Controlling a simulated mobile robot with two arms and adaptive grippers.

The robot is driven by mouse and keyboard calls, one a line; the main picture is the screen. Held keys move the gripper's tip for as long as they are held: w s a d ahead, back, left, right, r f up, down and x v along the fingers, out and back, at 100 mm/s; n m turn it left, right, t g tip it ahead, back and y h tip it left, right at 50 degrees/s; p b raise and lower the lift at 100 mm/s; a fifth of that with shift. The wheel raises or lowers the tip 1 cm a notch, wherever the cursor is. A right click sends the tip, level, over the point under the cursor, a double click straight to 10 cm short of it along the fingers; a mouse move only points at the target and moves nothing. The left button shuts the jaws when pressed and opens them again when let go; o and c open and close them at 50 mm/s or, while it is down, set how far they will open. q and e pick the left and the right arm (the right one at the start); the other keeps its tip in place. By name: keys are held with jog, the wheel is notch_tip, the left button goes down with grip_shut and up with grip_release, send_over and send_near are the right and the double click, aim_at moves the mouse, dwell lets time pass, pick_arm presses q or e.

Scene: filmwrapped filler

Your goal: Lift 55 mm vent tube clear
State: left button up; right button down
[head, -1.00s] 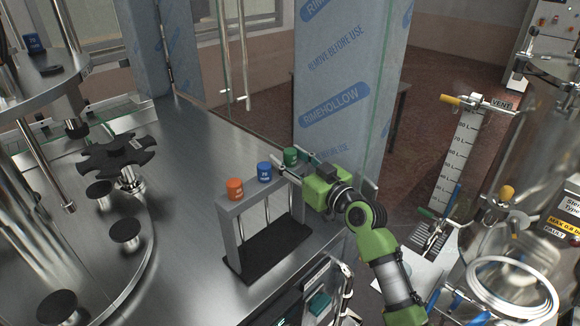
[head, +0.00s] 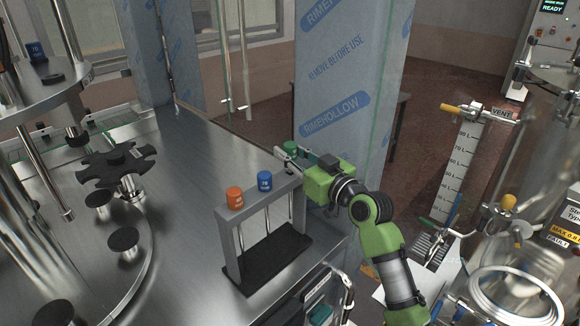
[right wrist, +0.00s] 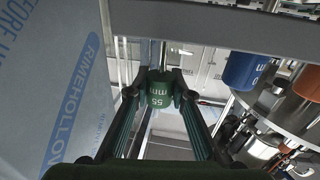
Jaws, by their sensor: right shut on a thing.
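The 55 mm vent tube shows its green cap (head: 291,149) at the right end of the rack in the head view. The cap sits higher than the two neighbouring caps. In the right wrist view the green cap (right wrist: 159,98), marked 55 mm, is between the two fingertips. My right gripper (head: 293,156) is shut on this cap, reaching in from the right. I cannot tell from the pictures whether the tube's lower end is still inside the rack. My left gripper is not in view.
The grey rack (head: 228,237) also holds an orange cap (head: 235,198) and a blue cap (head: 265,181) close by. A film-wrapped column (head: 335,75) stands just behind the gripper. Steel vessels stand right.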

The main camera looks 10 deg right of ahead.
notch_tip(320, 180, up, 24)
jog(key=b, duration=0.5)
jog(key=shift+f, duration=0.2)
jog(key=shift+f, duration=0.1)
jog(key=shift+f+b, duration=0.75)
jog(key=shift+f, duration=0.35)
notch_tip(320, 180, down, 2)
jog(key=shift+f+b, duration=0.15)
jog(key=shift+b, duration=0.55)
